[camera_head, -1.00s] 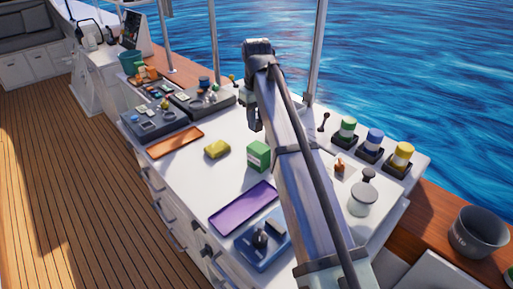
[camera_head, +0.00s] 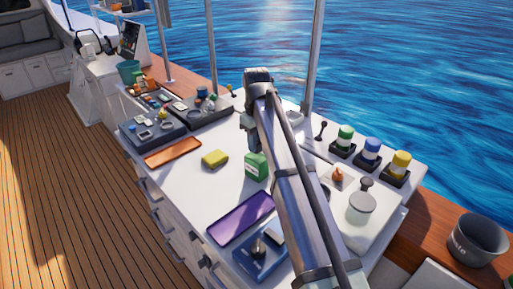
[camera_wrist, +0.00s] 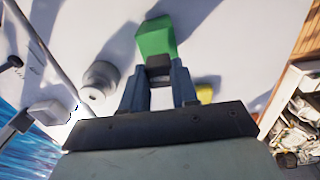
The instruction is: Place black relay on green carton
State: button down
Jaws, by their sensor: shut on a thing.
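The green carton (camera_head: 256,167) stands on the white worktop, and its top shows in the wrist view (camera_wrist: 156,37). My gripper (camera_head: 252,146) is just above and behind the carton in the head view. In the wrist view its two blue-grey fingers (camera_wrist: 159,70) are shut on a small dark block, the black relay (camera_wrist: 159,61). The relay overlaps the near edge of the carton in that picture. I cannot tell whether the two touch. In the head view the relay is not clearly visible.
A yellow sponge (camera_head: 215,159) lies left of the carton. A purple tray (camera_head: 240,217), an orange tray (camera_head: 173,152) and a blue tray (camera_head: 248,262) lie nearby. A glass jar (camera_head: 361,208) and several capped canisters stand right. In the wrist view, a round grey-white thing (camera_wrist: 99,80) stands left.

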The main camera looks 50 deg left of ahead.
jog(key=shift+f, duration=1.2)
jog(key=c, duration=0.8)
grip_release()
jog(key=shift+r, duration=0.1)
notch_tip(320, 180, up, 12)
jog(key=shift+f, duration=0.1)
